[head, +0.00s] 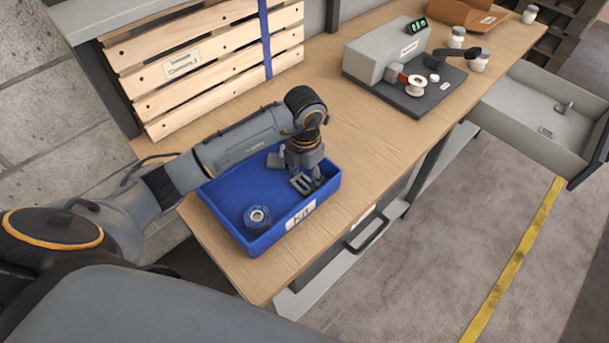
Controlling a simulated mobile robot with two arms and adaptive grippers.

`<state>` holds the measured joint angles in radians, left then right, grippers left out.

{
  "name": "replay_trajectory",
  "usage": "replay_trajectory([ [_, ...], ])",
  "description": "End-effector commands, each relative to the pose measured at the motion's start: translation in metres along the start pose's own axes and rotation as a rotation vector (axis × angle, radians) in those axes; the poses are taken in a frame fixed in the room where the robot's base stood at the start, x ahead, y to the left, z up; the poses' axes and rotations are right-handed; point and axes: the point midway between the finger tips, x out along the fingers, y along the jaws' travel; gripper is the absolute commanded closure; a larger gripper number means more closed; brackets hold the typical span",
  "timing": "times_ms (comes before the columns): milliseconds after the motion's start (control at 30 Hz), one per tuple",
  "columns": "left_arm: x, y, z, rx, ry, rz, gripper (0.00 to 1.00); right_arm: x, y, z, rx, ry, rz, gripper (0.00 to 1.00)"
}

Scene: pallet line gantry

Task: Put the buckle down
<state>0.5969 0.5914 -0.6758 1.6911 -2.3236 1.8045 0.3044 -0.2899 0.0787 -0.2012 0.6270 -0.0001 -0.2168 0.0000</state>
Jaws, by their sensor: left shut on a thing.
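My left gripper (311,177) reaches in from the left and points down over the right part of the blue bin (233,229), which is labelled "Kit". It is shut on the buckle (299,185), a small grey metal piece with slots. The buckle is low inside the bin's outline; I cannot tell whether it touches the floor of the bin. My right gripper is out of view.
A slatted wooden pallet piece (190,85) with a blue strap stands behind the bin. A grey machine (390,52) with a white spool stands further along the wooden bench (375,130). An open grey drawer (530,125) holds small metal parts. The bench between bin and machine is clear.

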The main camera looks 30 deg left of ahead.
Motion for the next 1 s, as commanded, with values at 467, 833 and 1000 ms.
replay_trajectory([
  [467, 0.002, 0.000, 0.000, -0.001, 0.000, 0.000, 0.35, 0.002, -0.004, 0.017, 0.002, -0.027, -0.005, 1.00],
  [833, -0.036, 0.001, 0.002, 0.000, -0.006, 0.002, 0.35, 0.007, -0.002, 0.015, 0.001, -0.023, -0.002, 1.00],
  [1000, -0.074, 0.001, 0.001, 0.000, -0.005, 0.002, 0.35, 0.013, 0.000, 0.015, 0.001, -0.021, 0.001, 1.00],
])
